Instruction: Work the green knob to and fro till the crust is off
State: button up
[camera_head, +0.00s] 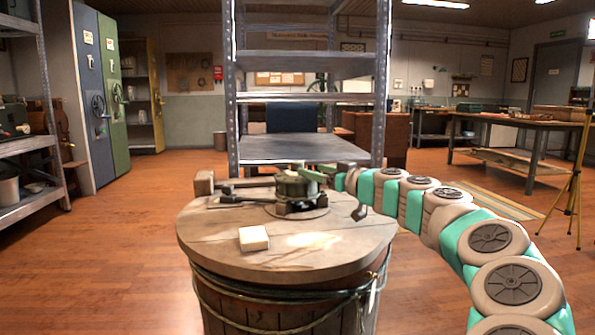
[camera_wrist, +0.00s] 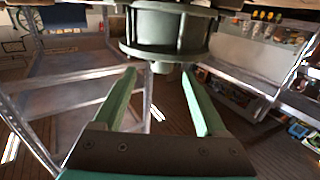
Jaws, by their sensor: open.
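A squat dark-green round fitting (camera_head: 296,184) stands on the barrel's wooden top (camera_head: 215,240), with bars reaching to the left. I take it for the green knob, but its crust cannot be made out. In the wrist view a dark grey-green round body (camera_wrist: 170,32) with a wide flange and a short stub beneath fills the top middle. My gripper (camera_wrist: 158,70) has two green fingers spread apart, one on each side below this body, with nothing held between them. In the head view my arm comes in from the right, and its end is close to the fitting's right side.
A cream block (camera_head: 254,238) lies on the front of the barrel top. A metal shelf rack (camera_head: 290,150) stands just behind the barrel. A workbench (camera_head: 520,123) and a yellow tripod (camera_head: 574,190) are at the right. The floor to the left is clear.

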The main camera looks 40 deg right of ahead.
aim_at(297, 166)
jog(key=w, duration=0.5)
jog(key=shift+w+a, duration=0.15)
jog(key=shift+a, duration=0.1)
jog(key=shift+w, duration=0.9)
jog(key=shift+c, duration=0.3)
grip_shut()
